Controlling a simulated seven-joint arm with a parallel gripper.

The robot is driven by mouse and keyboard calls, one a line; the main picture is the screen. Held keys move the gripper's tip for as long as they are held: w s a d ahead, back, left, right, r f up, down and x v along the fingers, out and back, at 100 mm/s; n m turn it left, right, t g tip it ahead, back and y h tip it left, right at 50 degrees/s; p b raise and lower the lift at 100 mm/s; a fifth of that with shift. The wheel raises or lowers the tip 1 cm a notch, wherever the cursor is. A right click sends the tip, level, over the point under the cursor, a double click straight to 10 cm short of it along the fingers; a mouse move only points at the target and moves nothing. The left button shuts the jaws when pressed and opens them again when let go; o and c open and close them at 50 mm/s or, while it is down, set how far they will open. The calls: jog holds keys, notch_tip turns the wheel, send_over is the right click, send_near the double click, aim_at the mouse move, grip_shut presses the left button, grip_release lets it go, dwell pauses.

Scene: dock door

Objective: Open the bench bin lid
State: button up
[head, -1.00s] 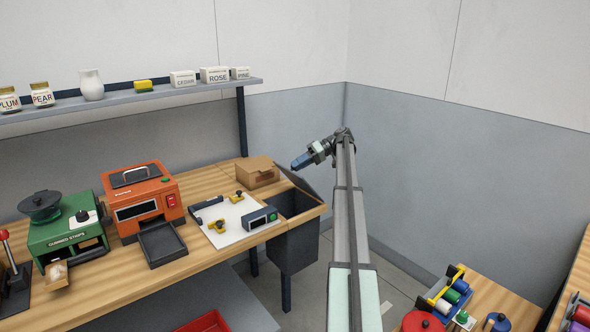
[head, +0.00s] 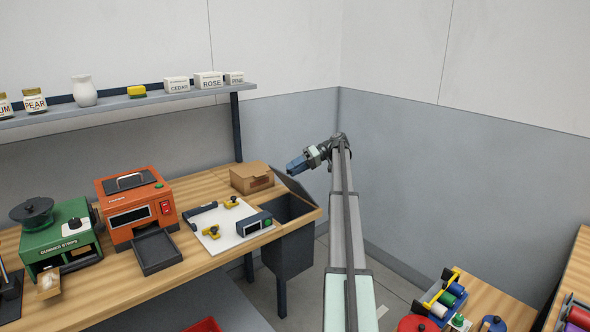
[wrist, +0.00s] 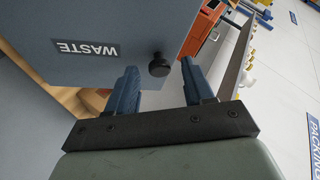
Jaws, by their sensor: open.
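The bench bin (head: 288,248) is a dark grey box at the right end of the workbench. Its lid (head: 295,189) stands raised and tilted at the bin's back right, and the dark inside shows. In the wrist view the lid (wrist: 105,68) fills the upper left, with a "WASTE" label (wrist: 86,49) and a round black knob (wrist: 158,66). My gripper (head: 291,168) is above the lid in the head view. In the wrist view my gripper (wrist: 160,72) is open, with one blue finger on each side of the knob's line. I see gaps beside the knob; its depth relative to the fingertips is unclear.
A cardboard box (head: 250,178) and a white board with yellow clamps (head: 235,222) lie on the bench beside the bin. An orange machine (head: 137,203) stands further left. Grey walls close off the corner behind my arm.

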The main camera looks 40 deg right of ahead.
jog(key=shift+a+f+h, duration=0.2)
jog(key=shift+a+h, duration=0.1)
jog(key=shift+a, duration=0.3)
jog(key=a+f+n+g+h, duration=0.1)
jog(key=a+f+n+h, duration=0.1)
jog(key=a+f+h, duration=0.85)
jog(key=d+v, duration=0.2)
jog(key=v, duration=1.2)
jog(key=s+d+r+m+t+h, duration=0.2)
jog(key=s+d+r+t+h, duration=0.1)
jog(key=s+d+r, duration=0.4)
jog(key=s+d+r+m+t+h, duration=0.2)
jog(key=s+d+r, duration=0.6)
jog(key=d, duration=0.5)
jog(key=shift+s+d+r+t+h, duration=0.4)
jog(key=shift+r+t, duration=0.3)
jog(key=shift+r, duration=0.2)
jog(key=shift+w, duration=0.1)
